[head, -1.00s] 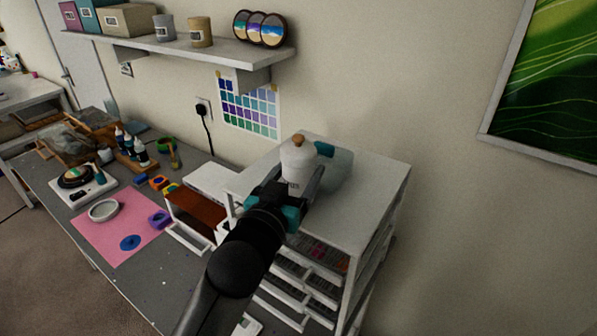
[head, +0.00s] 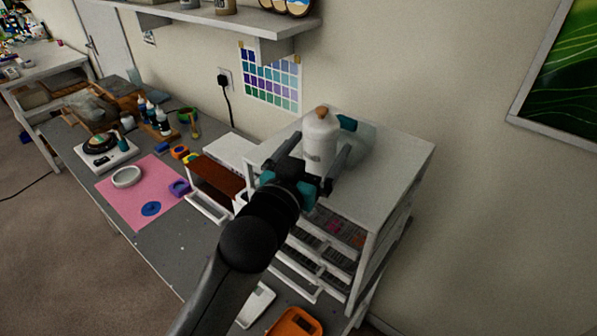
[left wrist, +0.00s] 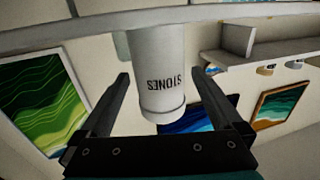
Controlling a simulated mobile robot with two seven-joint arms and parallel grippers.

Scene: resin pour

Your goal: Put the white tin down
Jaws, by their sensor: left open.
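The white tin (head: 319,143) with a brown knob on its lid stands upright on top of the white drawer cabinet (head: 395,160). In the left wrist view the tin (left wrist: 158,60) appears upside down, with the label "STONES". My left gripper (head: 322,150) is open, its fingers on either side of the tin. In the left wrist view there is a gap between the tin and each finger of the gripper (left wrist: 162,82). My right gripper is not in view.
A teal-topped object (head: 347,122) stands just behind the tin, partly hidden. The cabinet top is free to the right. A pink mat (head: 140,205) lies on the grey bench at left. A shelf (head: 250,20) hangs on the wall above.

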